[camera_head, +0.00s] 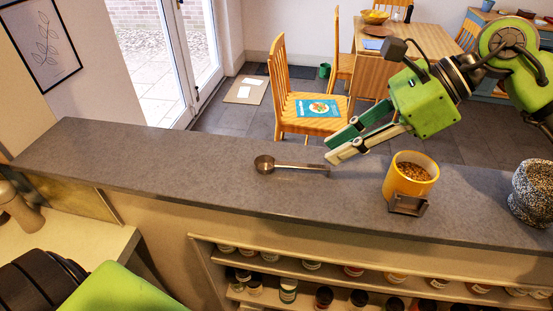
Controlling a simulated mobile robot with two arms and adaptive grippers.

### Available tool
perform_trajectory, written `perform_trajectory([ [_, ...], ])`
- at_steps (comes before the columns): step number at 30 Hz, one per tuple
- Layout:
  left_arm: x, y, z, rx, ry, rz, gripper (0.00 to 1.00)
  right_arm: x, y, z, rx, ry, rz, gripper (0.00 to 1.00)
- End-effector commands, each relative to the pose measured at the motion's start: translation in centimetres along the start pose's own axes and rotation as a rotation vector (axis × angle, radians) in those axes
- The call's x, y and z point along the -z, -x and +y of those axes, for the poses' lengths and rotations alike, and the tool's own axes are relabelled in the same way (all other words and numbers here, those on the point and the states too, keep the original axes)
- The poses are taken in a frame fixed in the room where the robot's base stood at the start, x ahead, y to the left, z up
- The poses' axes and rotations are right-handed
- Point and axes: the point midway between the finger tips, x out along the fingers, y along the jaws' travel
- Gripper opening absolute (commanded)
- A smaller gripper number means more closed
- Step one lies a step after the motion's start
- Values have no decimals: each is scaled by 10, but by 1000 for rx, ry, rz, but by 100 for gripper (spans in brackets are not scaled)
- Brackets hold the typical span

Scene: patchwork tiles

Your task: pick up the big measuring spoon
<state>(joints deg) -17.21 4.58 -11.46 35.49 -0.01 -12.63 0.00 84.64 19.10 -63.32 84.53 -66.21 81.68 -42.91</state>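The big measuring spoon (290,166) lies on the grey counter (150,160), with its round metal bowl to the left and its handle pointing right. My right gripper (331,150) comes in from the upper right, with its fingertips just above and beside the handle's right end. Its two fingers, one green and one pale, are spread apart with nothing visible between them. I cannot tell whether the near finger touches the handle. My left gripper is not in view; only a green part of my arm shows at the lower left.
A yellow container (411,175) of brown bits stands right of the spoon, with a small dark holder at its front. A speckled pot (535,190) stands at the far right. Shelves of jars (288,290) lie below the counter. The counter left of the spoon is clear.

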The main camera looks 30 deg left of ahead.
Motion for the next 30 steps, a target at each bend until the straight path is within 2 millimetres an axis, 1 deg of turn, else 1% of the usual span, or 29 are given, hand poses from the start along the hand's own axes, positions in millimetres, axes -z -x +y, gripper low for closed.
perform_trajectory([
  [1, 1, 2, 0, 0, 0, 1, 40, 0, -4, 0, -1, 0, 0, 18],
  [5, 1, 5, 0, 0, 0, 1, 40, 0, -12, 0, -1, -1, 0, 18],
  [7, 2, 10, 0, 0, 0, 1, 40, -2, -18, 0, -3, 0, 0, 18],
  [11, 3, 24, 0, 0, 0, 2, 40, -2, -38, 0, -4, -1, -1, 18],
  [12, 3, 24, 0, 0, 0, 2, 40, -1, -45, 0, -3, -1, -1, 18],
  [15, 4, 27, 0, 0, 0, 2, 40, -1, -56, 0, -2, 0, -1, 18],
  [18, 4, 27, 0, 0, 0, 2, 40, 0, -61, -1, 1, 0, -1, 18],
  [23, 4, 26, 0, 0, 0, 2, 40, 1, -62, -1, 1, 0, -1, 18],
  [24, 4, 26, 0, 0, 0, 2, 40, 1, -62, -1, 1, 0, -1, 15],
  [26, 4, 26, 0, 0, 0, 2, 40, 1, -62, -1, 1, 0, -1, 0],
  [30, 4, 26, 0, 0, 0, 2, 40, 1, -61, -1, 1, 0, -1, 0],
])
